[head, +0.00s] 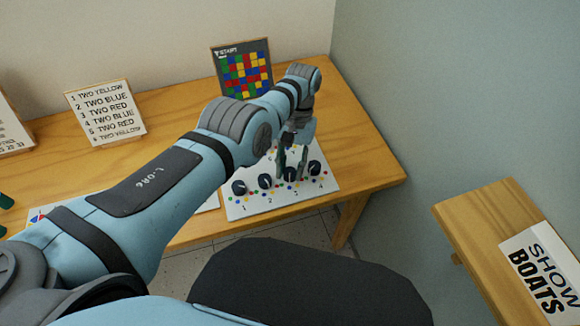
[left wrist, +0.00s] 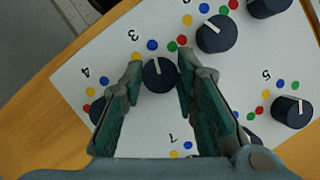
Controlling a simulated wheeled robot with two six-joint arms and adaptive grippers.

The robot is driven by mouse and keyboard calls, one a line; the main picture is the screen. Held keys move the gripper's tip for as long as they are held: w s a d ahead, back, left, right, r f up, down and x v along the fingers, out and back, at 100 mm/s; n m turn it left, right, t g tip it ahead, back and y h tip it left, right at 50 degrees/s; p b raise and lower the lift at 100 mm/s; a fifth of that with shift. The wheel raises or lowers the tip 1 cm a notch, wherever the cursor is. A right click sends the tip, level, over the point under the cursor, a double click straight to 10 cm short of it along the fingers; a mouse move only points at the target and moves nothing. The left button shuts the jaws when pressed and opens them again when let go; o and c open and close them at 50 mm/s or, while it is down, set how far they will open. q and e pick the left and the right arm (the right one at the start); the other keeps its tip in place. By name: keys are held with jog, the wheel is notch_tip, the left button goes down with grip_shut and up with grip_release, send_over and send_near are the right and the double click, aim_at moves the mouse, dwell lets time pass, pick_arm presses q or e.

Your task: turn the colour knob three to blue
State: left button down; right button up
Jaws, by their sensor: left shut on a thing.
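The white knob panel (head: 275,202) lies on the wooden table, with dark knobs and coloured dots. Colour knob three (left wrist: 160,75) is beside the printed 3 in the left wrist view; in the head view my fingers partly cover it. My left gripper (left wrist: 158,72) is shut on this knob, one green-padded fingertip at each side; it also shows in the head view (head: 291,165). The knob's white mark points up in the wrist view, roughly towards the blue dot (left wrist: 152,45). A green dot (left wrist: 172,46) is just to the right. My right gripper is not in view.
Knob two (left wrist: 216,34) and knob four (left wrist: 98,109) stand close on either side. A coloured-square board (head: 243,68) marked START stands behind the panel. A list card (head: 105,112) stands at left. A second table (head: 480,222) is at right.

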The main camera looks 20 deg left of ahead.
pick_arm(q)
jog(key=c, duration=1.3)
grip_release()
jog(key=shift+c, duration=0.2)
jog(key=shift+o, duration=0.5)
